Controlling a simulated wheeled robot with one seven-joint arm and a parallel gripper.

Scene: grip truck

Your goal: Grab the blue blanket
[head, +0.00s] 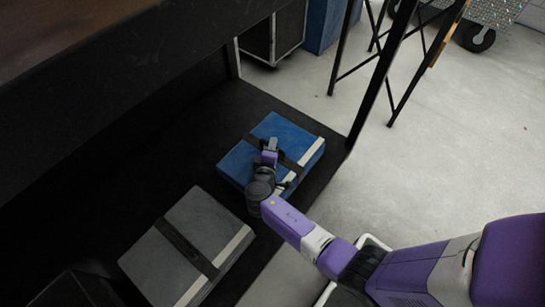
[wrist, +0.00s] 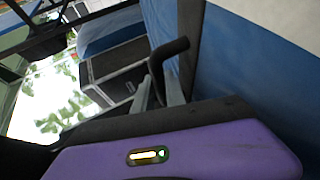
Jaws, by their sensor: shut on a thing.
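The blue blanket (head: 239,162) lies folded flat on the dark lower shelf, with a black strap around it and a pale band along its right side. It fills the right of the wrist view (wrist: 245,65). My gripper (head: 271,146) is over the middle of the blanket, at the strap, in the head view. In the wrist view my gripper (wrist: 165,78) is up against the blanket's blue side. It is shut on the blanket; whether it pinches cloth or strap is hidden.
A grey strapped blanket (head: 208,222) lies nearer on the same black shelf (head: 130,175). A dark upper surface (head: 90,50) overhangs the left. A black metal frame (head: 385,65) stands at the right.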

